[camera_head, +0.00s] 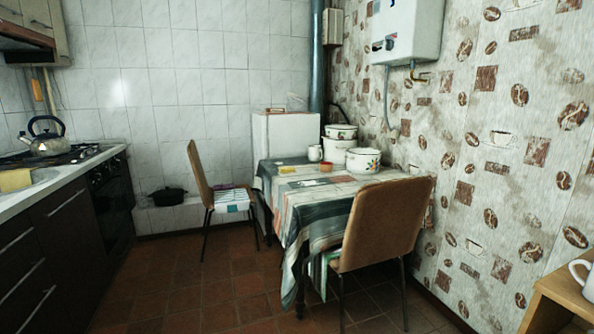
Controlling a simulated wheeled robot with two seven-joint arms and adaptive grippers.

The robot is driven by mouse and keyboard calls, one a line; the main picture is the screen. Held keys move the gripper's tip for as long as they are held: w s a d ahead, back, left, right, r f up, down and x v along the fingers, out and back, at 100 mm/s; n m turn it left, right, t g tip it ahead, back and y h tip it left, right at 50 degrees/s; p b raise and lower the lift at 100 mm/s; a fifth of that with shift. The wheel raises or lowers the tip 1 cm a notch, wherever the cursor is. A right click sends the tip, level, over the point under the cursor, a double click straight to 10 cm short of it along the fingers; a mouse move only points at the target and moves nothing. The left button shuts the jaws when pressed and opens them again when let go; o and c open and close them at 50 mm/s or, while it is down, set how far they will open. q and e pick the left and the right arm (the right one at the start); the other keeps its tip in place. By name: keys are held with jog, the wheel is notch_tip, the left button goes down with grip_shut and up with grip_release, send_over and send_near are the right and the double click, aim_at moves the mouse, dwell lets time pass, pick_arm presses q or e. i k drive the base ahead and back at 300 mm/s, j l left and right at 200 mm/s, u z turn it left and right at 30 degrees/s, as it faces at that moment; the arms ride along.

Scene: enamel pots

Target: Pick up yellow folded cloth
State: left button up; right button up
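Neither of my grippers shows in the head view.
Chairs (383,225) (201,175) stand around a cloth-covered table (290,205) with enamel pots (363,160). A wooden shelf (562,290) is at lower right. Open tiled floor (190,285) lies between.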

aim_at(283, 170)
jog(key=i+z, duration=0.45)
jog(key=i, duration=0.35)
jog(key=i+j+z, duration=0.35)
jog(key=i+j, duration=0.25)
jog(key=j, duration=0.15)
jog(key=i+j+z, duration=0.2)
jog(key=j, duration=0.35)
jog(key=j+z, duration=0.2)
jog(key=j, duration=0.35)
jog(key=j+z, duration=0.15)
jog(key=j, duration=0.3)
jog(key=k+j+z, duration=0.15)
jog(key=j, duration=0.3)
jog(key=j+z, duration=0.2)
jog(key=j, duration=0.25)
jog(key=k+j+z, duration=0.15)
jog(key=j, duration=0.3)
jog(key=k+j+z, duration=0.15)
jog(key=j, duration=0.25)
